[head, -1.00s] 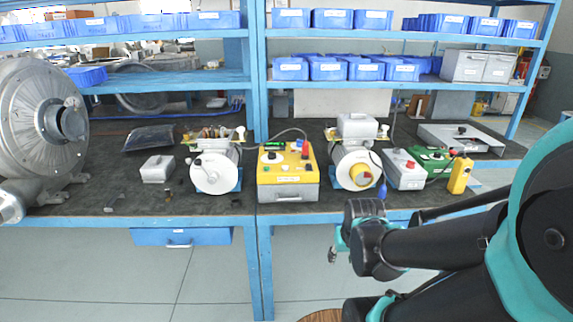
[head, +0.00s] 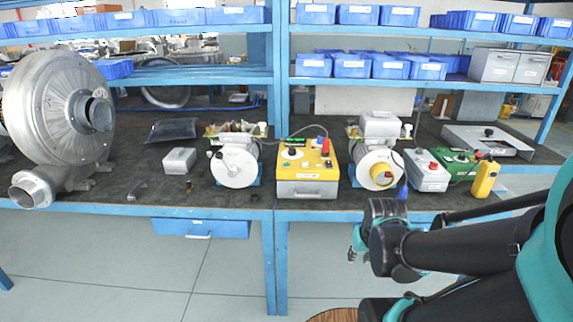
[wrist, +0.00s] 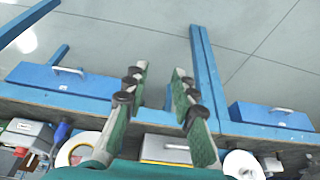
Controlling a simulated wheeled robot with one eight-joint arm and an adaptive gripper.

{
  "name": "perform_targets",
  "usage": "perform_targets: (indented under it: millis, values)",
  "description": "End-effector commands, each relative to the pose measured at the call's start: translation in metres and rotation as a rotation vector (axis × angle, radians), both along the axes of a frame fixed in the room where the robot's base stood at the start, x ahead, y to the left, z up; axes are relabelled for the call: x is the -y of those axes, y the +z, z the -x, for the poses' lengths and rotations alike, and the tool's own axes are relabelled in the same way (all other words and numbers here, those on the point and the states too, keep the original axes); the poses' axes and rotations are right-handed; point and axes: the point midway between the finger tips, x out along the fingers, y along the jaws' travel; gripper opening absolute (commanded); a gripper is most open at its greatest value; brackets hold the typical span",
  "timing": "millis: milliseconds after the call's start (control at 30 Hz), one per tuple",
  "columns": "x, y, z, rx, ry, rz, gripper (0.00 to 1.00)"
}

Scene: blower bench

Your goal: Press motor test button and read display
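A yellow control box (head: 308,166) with black, green and red controls on top stands mid-bench; I cannot tell which control is the motor test button, and no readable display shows. My gripper (head: 356,243) hangs in front of the bench edge, below and right of the yellow box, touching nothing. In the wrist view its two fingers (wrist: 160,72) are apart and empty, with the bench edge behind them.
A large metal blower (head: 65,115) stands at the bench's left end. Right are a grey box with a red button (head: 427,170), a green box (head: 461,163) and a yellow handheld unit (head: 485,178). A blue drawer (head: 200,229) hangs under the bench. Shelves with blue bins rise behind.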

Motion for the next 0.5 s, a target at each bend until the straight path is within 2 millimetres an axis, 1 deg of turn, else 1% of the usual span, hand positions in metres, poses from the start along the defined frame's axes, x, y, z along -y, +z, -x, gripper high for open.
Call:
perform_targets:
  millis: [33, 167, 500]
  values:
    - [0.0000, 0.0000, 0.0000, 0.000, 0.000, 0.000, 0.16]
    - [0.0000, 0.0000, 0.0000, 0.000, 0.000, 0.000, 0.00]
    - [0.0000, 0.0000, 0.0000, 0.000, 0.000, 0.000, 0.00]
